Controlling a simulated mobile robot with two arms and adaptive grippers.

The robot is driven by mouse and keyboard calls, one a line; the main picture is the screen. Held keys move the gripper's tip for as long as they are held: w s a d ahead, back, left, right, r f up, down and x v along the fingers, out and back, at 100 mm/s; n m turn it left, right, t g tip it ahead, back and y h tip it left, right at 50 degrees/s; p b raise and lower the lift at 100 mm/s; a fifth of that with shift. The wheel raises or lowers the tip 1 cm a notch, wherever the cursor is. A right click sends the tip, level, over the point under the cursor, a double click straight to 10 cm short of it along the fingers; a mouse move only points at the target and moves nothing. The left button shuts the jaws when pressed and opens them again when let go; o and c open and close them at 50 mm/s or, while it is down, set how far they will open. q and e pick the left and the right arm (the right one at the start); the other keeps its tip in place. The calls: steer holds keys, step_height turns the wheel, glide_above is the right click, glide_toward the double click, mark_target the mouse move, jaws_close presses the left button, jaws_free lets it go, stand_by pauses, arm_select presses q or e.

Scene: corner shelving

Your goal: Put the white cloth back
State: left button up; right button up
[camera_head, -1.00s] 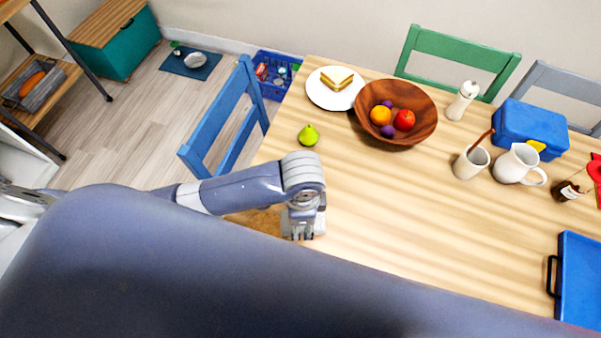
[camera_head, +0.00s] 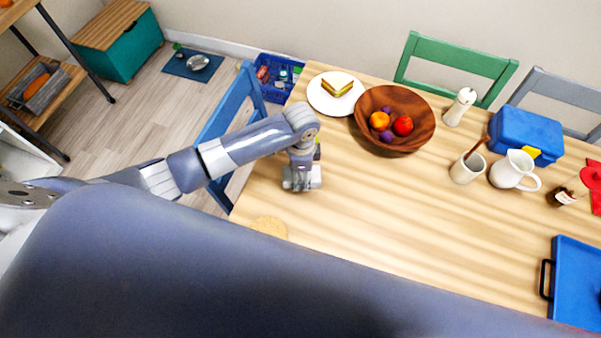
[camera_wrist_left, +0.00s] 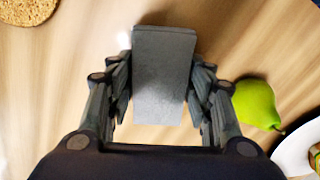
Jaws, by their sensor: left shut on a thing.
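My left gripper (camera_head: 302,184) is over the near left part of the wooden table (camera_head: 400,215), pointing down. In the head view the piece shows only as a small whitish patch at the fingertips. I cannot tell whether it touches the table. My right gripper is not in view.
A green pear (camera_wrist_left: 257,104) lies close to the right of the fingers in the wrist view. A sandwich plate (camera_head: 322,103) and a wooden fruit bowl (camera_head: 372,136) stand beyond. The middle of the table is clear.

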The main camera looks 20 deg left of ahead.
arm_select(q)
steer(key=shift+f, duration=0.65)
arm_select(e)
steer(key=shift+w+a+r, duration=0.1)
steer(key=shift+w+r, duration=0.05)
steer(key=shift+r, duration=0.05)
arm_select(q)
steer(key=shift+f, duration=0.2)
steer(key=o, duration=1.1)
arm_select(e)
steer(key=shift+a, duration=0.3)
arm_select(q)
steer(key=shift+r, duration=0.1)
step_height(320, 180, up, 12)
steer(key=shift+r+b, duration=0.1)
steer(key=shift+b, duration=0.25)
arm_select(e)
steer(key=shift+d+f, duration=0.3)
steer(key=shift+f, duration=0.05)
